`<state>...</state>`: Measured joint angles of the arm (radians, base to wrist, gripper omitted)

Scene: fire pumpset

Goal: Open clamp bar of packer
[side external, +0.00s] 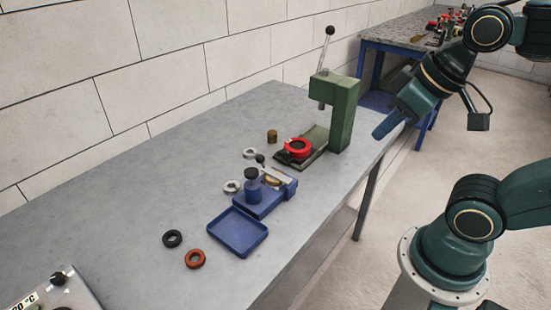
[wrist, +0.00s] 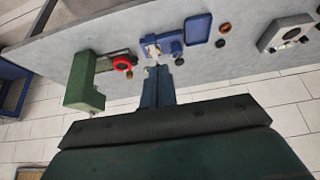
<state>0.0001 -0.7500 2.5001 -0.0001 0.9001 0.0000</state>
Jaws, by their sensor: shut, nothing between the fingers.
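A blue fixture (side external: 262,204), which looks like the packer, sits on the grey table in front of the green press. It has a dark round knob (side external: 251,174) on a blue post and a pale bar (side external: 275,177) across its far part. I cannot tell for sure whether this bar is the clamp bar or how it is set. The fixture also shows at the top of the wrist view (wrist: 176,48). My gripper (side external: 379,133) is shut and empty, in the air right of the table edge and apart from the fixture. Its fingers point towards the fixture in the wrist view (wrist: 158,72).
A green lever press (side external: 343,115) stands at the back, with a red ring (side external: 298,148) by its base. A blue tray (side external: 238,231) lies before the fixture. Black (side external: 172,239) and orange (side external: 195,258) rings lie near the front. The table's left side is clear.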

